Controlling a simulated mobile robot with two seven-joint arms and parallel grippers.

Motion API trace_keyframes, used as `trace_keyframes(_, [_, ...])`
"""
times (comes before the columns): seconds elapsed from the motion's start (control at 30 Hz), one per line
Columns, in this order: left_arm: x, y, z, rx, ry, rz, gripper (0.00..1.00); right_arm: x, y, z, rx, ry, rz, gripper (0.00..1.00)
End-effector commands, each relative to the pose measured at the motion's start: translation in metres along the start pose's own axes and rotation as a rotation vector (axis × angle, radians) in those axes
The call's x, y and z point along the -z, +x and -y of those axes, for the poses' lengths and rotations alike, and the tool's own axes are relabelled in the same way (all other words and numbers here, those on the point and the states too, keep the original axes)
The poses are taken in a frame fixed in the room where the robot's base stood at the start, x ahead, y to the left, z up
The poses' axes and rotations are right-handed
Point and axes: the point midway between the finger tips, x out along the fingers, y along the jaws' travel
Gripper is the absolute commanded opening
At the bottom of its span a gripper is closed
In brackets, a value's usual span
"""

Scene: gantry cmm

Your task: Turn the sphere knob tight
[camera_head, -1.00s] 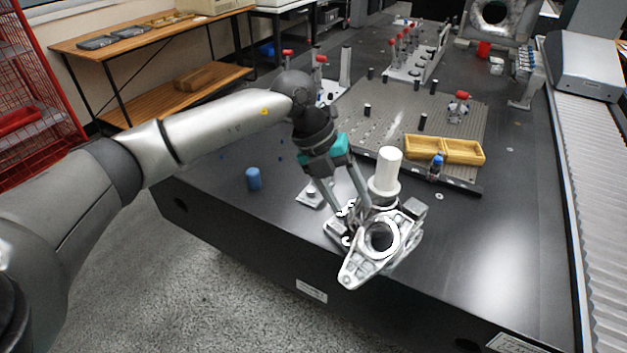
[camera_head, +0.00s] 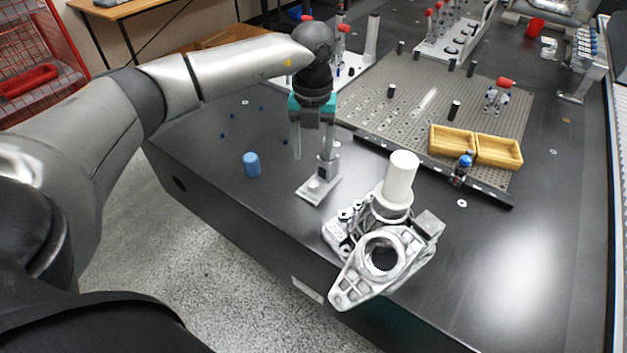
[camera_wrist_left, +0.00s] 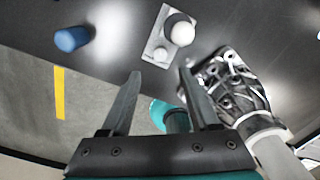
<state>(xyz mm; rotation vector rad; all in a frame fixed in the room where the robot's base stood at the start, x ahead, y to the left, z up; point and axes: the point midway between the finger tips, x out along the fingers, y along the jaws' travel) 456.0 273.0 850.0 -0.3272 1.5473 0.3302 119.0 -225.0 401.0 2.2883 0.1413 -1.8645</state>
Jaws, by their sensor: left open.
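My right gripper is not in view.
A metal casting (camera_head: 345,283) with a round bore and a white cylinder (camera_head: 400,178) stand close to the right of the plate. A blue cylinder (camera_head: 252,165) stands to the left. A perforated plate (camera_head: 440,110) with yellow trays (camera_head: 453,139) lies behind. The table's front edge is near.

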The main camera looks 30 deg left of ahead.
Motion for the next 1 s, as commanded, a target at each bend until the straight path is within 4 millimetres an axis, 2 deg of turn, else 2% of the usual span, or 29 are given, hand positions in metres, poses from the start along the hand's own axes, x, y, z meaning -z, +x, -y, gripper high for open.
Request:
trace_keyframes(0.1, [0.000,0.020,0.000,0.000,0.000,-0.001,0.62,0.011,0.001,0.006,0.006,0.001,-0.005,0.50])
trace_keyframes(0.5, [0.000,0.072,0.001,0.002,0.000,-0.001,0.62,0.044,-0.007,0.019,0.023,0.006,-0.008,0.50])
trace_keyframes(0.7, [0.000,0.086,0.001,0.002,0.000,0.000,0.62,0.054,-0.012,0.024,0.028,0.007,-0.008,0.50])
trace_keyframes(1.0, [0.000,0.092,0.001,0.002,0.001,0.000,0.62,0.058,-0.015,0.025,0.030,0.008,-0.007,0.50])
